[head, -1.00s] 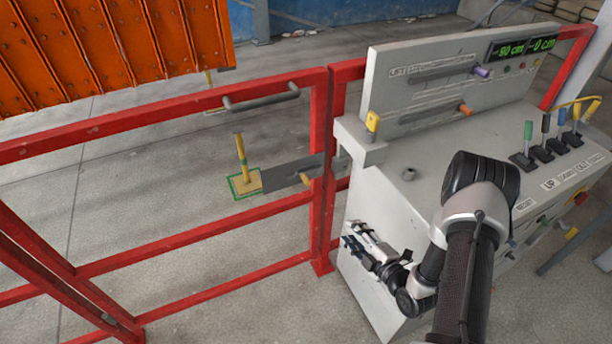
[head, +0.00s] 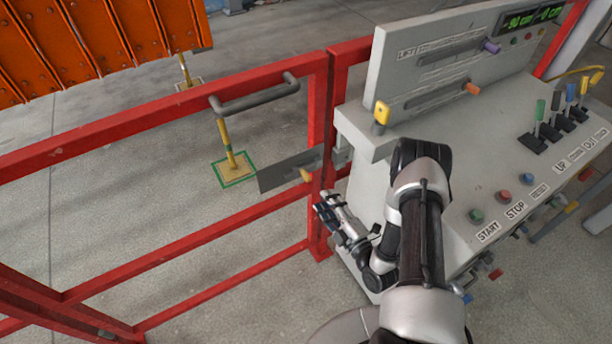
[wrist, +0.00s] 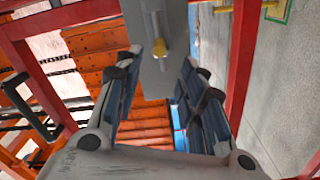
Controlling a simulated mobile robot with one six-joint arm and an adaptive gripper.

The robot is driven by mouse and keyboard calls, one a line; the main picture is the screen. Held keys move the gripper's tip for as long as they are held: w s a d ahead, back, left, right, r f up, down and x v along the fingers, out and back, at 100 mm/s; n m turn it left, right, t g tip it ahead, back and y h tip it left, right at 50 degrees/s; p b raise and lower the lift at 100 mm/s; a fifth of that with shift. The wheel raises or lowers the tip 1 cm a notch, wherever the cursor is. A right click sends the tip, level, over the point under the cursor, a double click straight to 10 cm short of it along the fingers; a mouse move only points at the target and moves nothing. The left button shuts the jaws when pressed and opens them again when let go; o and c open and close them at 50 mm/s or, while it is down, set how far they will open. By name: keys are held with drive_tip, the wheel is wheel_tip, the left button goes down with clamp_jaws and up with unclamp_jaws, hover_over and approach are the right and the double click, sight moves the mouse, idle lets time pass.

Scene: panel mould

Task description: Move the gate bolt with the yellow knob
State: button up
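The gate bolt's yellow knob (head: 305,174) sits on a grey plate (head: 280,172) at the red gate's (head: 317,120) right upright. In the wrist view the yellow knob (wrist: 165,42) shows in front of the grey plate (wrist: 176,18), near the top centre. My gripper (head: 322,204) is just below and right of the knob in the head view, in front of the red post. In the wrist view my gripper (wrist: 160,66) is open, its dark-padded fingers apart with nothing held between them. The knob appears beyond the fingertips, roughly between them; I cannot tell the exact gap.
The grey control console (head: 460,140) stands right of the gate, with a yellow tag-like part (head: 381,112) at its corner, levers and buttons. A grey handle (head: 255,97) is on the gate's top rail. Orange panel mould (head: 100,40) is at upper left.

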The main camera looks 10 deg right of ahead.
sight(310, 180)
drive_tip(key=b+x, duration=0.2)
drive_tip(key=x, duration=1)
drive_tip(key=shift+w+a, duration=0.1)
drive_tip(key=shift+w, duration=0.05)
clamp_jaws()
